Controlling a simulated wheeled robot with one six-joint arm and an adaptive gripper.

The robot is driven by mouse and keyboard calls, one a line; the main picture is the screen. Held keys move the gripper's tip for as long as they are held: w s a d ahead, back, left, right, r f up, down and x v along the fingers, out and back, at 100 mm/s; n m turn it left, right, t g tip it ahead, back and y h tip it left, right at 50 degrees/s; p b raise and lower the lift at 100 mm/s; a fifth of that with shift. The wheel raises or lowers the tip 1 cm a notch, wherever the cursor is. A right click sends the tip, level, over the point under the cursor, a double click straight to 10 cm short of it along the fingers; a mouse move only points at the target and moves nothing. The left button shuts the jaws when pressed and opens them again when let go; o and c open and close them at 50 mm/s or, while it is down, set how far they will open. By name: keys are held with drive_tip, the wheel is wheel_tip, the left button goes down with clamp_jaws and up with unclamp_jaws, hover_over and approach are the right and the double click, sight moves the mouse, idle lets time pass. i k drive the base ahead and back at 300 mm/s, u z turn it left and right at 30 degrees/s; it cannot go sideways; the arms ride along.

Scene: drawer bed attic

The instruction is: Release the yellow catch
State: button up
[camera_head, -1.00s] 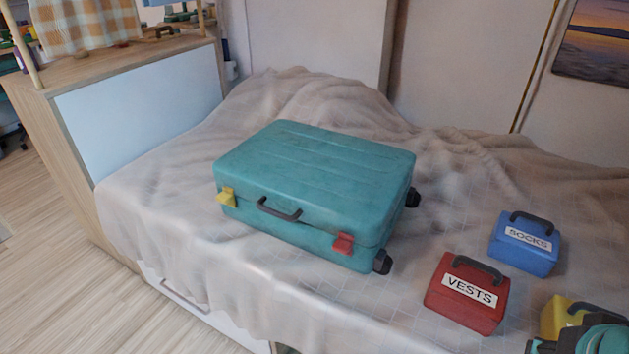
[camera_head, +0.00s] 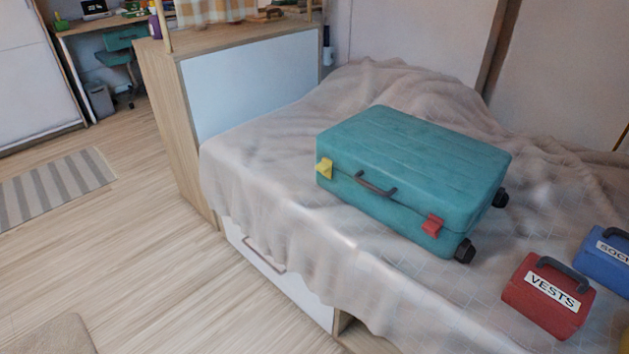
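A closed teal suitcase (camera_head: 415,160) lies flat on the blanket-covered bed. The yellow catch (camera_head: 324,168) is on the left end of its front side, by the lid seam. A red catch (camera_head: 432,225) is on the right end of the same side. A dark handle (camera_head: 376,185) sits between the two catches. My gripper is not in view now, so its state does not show.
A red box labelled VESTS (camera_head: 547,296) and a blue box (camera_head: 606,257) stand on the bed (camera_head: 290,190) at the right. A bed drawer (camera_head: 265,262) is below. A wooden cabinet (camera_head: 165,130) stands left of the bed. Wooden floor (camera_head: 130,240) is free at front left.

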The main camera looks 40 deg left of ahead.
sight(325, 166)
drive_tip(key=k, duration=0.2)
drive_tip(key=u, duration=2.95)
drive_tip(key=k, duration=0.85)
drive_tip(key=z, duration=1)
drive_tip(key=i, duration=1)
drive_tip(key=u, duration=1.75)
drive_tip(key=i, duration=0.65)
